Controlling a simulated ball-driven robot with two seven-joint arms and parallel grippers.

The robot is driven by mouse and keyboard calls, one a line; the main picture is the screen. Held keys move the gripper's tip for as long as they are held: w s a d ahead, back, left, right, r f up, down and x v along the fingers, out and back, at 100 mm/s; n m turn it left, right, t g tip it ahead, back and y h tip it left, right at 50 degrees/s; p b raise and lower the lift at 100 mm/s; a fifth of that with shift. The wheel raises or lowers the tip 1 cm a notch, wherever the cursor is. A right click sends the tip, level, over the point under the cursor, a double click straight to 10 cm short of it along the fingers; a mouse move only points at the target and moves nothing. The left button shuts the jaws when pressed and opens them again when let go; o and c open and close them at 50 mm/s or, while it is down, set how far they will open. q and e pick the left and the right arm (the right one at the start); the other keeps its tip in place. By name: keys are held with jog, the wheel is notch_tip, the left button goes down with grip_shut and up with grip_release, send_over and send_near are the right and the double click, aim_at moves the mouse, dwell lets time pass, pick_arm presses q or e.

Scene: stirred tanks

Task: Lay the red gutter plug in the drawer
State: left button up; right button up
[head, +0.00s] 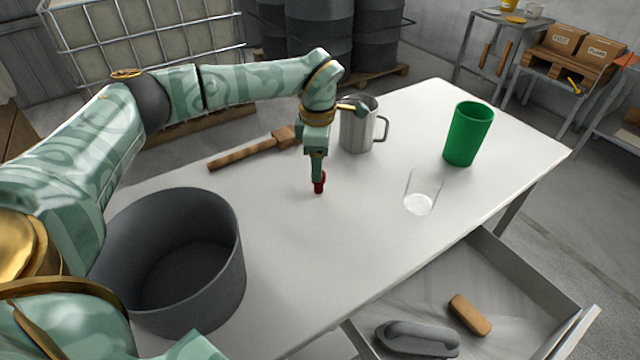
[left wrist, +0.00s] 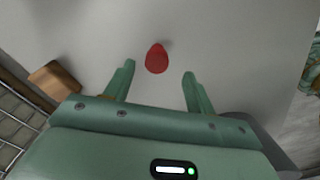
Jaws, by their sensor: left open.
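The small red gutter plug (head: 319,184) stands on the white table, directly below my left gripper (head: 317,172). In the left wrist view the red plug (left wrist: 157,58) shows between and just beyond the two fingertips of my left gripper (left wrist: 158,72), with a gap on each side. The left gripper is open and points down. The drawer (head: 520,290) is pulled out at the front right, below the table top. It holds a grey rounded object (head: 418,338) and a brown block (head: 470,314). My right gripper is not in view.
A large dark pot (head: 178,262) stands at the table's left. A wooden mallet (head: 245,151) and metal mug (head: 357,127) are behind the left gripper. A clear glass (head: 422,192) and green cup (head: 468,134) stand at the right. The table's middle is clear.

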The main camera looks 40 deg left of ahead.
pick_arm(q)
jog(key=f, duration=0.2)
jog(key=f+b, duration=0.1)
jog(key=f, duration=0.1)
jog(key=f+b, duration=0.1)
jog(key=shift+w+a+f, duration=0.15)
jog(key=shift+w+f, duration=0.1)
jog(key=shift+f, duration=0.15)
jog(key=shift+r, duration=0.15)
jog(key=shift+s, duration=0.1)
jog(key=c, duration=1)
jog(key=shift+c, duration=0.6)
